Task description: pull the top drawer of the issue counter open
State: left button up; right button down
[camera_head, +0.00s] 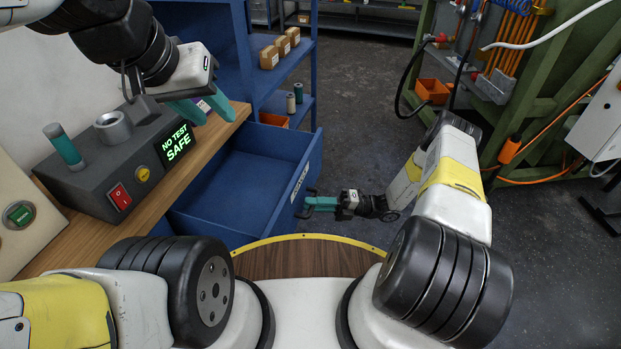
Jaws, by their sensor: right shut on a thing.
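The blue top drawer (240,190) stands pulled out from the issue counter (165,190), and its inside looks empty. Its front panel (306,180) carries a white label. My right gripper (311,205) is at the outer side of that front panel, shut on the drawer handle, which is mostly hidden by the fingers. My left gripper (216,112) is above the wooden counter top near the tester, with its teal fingers apart and nothing seen between them.
A grey tester (125,155) with a lit "NO TEST SAFE" display stands on the counter. A blue shelf (275,85) with small boxes and spools is behind the drawer. A green frame (540,130) with hoses stands at right. Dark floor between is clear.

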jog(key=c, duration=1.4)
grip_release()
jog(key=d+f, duration=0.1)
jog(key=d, duration=0.6)
jog(key=shift+w+d+f, duration=0.2)
jog(key=shift+d+f, duration=0.05)
jog(key=shift+d, duration=0.1)
jog(key=shift+r, duration=0.1)
